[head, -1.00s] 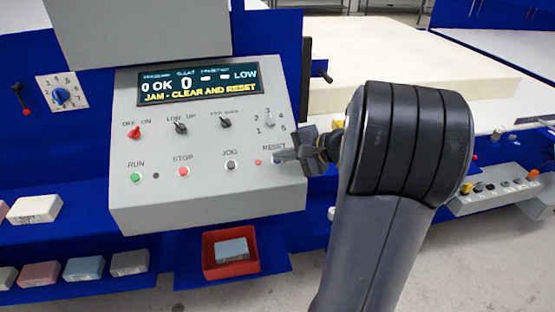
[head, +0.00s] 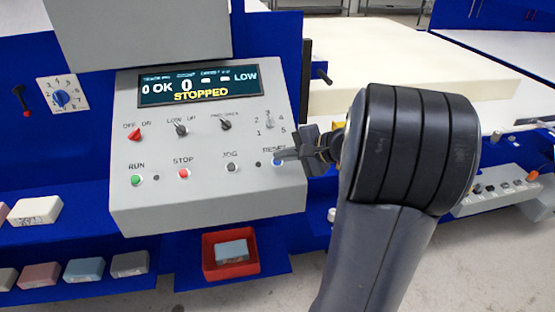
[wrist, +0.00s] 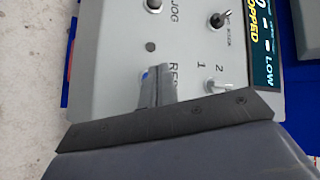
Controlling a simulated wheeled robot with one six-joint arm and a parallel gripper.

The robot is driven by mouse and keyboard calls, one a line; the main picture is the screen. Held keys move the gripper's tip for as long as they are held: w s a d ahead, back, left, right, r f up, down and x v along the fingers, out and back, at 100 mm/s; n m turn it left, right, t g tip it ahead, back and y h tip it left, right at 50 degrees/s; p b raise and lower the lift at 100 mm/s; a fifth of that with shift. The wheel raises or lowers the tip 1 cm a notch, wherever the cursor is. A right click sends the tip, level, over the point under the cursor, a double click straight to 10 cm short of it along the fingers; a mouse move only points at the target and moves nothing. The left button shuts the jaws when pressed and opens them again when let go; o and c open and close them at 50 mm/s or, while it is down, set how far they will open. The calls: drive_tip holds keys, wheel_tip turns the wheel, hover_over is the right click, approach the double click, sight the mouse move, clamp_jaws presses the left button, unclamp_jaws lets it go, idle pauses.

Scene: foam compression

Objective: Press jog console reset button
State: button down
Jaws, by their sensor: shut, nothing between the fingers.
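The grey jog console (head: 205,209) stands in the middle of the head view, and part of it shows in the wrist view (wrist: 115,20). Its display (head: 199,86) reads "STOPPED". The blue RESET button (head: 277,161) is at the console's right, under its label, and a sliver of blue shows in the wrist view (wrist: 145,72). My gripper (head: 284,155) is shut and empty, its fingertips at the RESET button. In the wrist view the fingers (wrist: 154,84) cover most of the button. I cannot tell whether the tips touch it. The small lamp (head: 258,164) left of RESET is dark.
The JOG button (head: 232,167), STOP button (head: 183,173) and RUN button (head: 137,180) lie left of RESET. Selector switches (head: 225,125) sit above. A red tray (head: 213,273) with a blue-grey block stands below the console. White foam (head: 400,60) lies behind.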

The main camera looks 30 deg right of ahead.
drive_tip(key=r, duration=0.1)
drive_tip(key=s+r+p, duration=0.1)
drive_tip(key=r, duration=0.1)
drive_tip(key=s+r+p, duration=0.1)
drive_tip(key=shift+s+a+r, duration=0.15)
drive_tip(key=shift+s+a, duration=0.1)
drive_tip(key=shift+a, duration=0.1)
idle(0.8)
drive_tip(key=s+r+p, duration=0.1)
drive_tip(key=p, duration=0.1)
drive_tip(key=s+r+p, duration=0.1)
drive_tip(key=r+p, duration=0.1)
drive_tip(key=shift+s+a, duration=0.15)
drive_tip(key=shift+a, duration=0.25)
drive_tip(key=shift+f, duration=0.15)
